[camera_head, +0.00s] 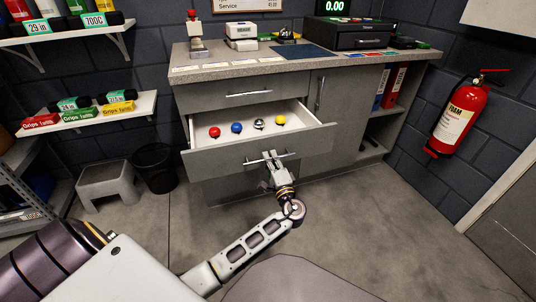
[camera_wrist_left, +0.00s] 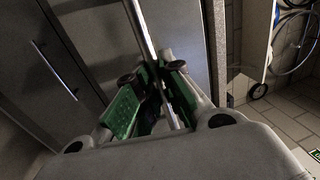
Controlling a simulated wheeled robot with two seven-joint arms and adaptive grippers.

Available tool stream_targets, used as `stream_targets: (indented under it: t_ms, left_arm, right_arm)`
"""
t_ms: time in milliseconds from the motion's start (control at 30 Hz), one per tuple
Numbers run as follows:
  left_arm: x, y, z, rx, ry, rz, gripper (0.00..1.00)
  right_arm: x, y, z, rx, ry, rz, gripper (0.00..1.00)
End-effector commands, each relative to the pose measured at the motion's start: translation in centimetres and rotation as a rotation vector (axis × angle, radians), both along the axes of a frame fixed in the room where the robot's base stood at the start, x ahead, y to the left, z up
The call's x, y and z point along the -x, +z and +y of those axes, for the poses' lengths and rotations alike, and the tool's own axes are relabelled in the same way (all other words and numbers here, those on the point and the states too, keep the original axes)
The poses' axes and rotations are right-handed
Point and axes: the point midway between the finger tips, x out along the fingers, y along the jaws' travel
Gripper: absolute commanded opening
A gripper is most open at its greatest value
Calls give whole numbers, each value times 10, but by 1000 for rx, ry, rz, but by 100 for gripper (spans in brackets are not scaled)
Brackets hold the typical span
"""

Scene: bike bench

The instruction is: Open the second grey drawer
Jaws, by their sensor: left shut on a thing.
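The second grey drawer (camera_head: 205,161) of the counter unit is pulled partly out. Inside it lie a red, a blue, a silver and a yellow ball-like item in a row (camera_head: 237,128). My left gripper (camera_head: 270,158) is at the drawer's front and is shut on its bar handle (camera_head: 285,156). In the left wrist view the green-padded fingers (camera_wrist_left: 152,98) close around the metal bar (camera_wrist_left: 143,35). The top drawer (camera_head: 248,93) above is shut. My right gripper is not in view.
A cupboard door (camera_head: 322,112) and open shelves with binders (camera_head: 395,86) are to the right. A fire extinguisher (camera_head: 459,115) hangs on the right wall. A black bin (camera_head: 155,168) and a grey step stool (camera_head: 105,183) stand at the left. The floor in front is clear.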

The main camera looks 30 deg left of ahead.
Motion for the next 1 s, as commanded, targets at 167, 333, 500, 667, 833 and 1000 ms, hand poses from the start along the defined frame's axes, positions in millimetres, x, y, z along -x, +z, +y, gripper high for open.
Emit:
stream_targets:
  t_ms: [167, 333, 500, 667, 833, 1000]
  left_arm:
    - [27, 0, -32, 4, -2, 4, 0]
    - [47, 0, -55, 2, -2, 4, 0]
    - [58, 0, -69, 2, -1, 2, 0]
    - [62, -1, -73, 0, -1, 2, 0]
    - [62, -1, -73, 0, -1, 2, 0]
    - [62, -1, -73, 0, -1, 2, 14]
  right_arm:
    - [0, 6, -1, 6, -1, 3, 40]
    - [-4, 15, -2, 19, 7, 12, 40]
    - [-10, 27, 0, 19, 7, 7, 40]
    - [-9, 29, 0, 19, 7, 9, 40]
    - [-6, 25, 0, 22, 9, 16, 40]
    - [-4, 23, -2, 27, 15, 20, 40]
